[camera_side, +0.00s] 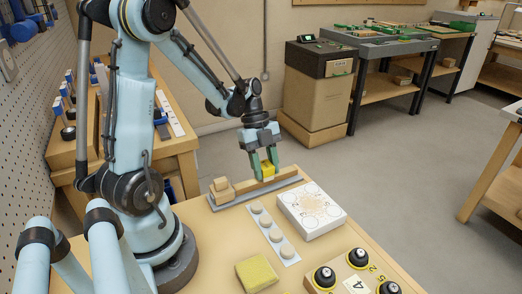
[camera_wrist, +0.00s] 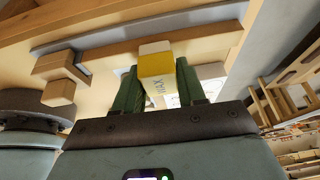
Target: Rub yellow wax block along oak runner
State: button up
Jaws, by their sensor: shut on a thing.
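My gripper (camera_side: 265,165) is shut on the yellow wax block (camera_side: 267,171), with green fingers on either side of it. In the wrist view the block (camera_wrist: 156,65) has a yellow end and a pale face lettered "WAX", between the fingers of my gripper (camera_wrist: 157,85). The oak runner (camera_side: 245,188) is a long wooden strip on a grey base near the bench's back edge. In the wrist view the runner (camera_wrist: 110,60) crosses behind the block. The block is at the runner in both views; I cannot tell whether they touch.
Small wooden blocks (camera_side: 221,186) stand at the runner's left end. In front lie a strip with several round pale pads (camera_side: 271,234) and a white patterned box (camera_side: 311,212). A yellow sponge-like pad (camera_side: 256,273) and a board with black knobs (camera_side: 340,272) are nearer.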

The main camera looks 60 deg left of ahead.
aim_at(285, 170)
jog(key=shift+w, duration=3.1)
jog(key=shift+w+f, duration=0.15)
jog(key=shift+w, duration=1.65)
notch_tip(285, 170, up, 6)
jog(key=shift+r, duration=1.55)
jog(key=shift+s, duration=0.1)
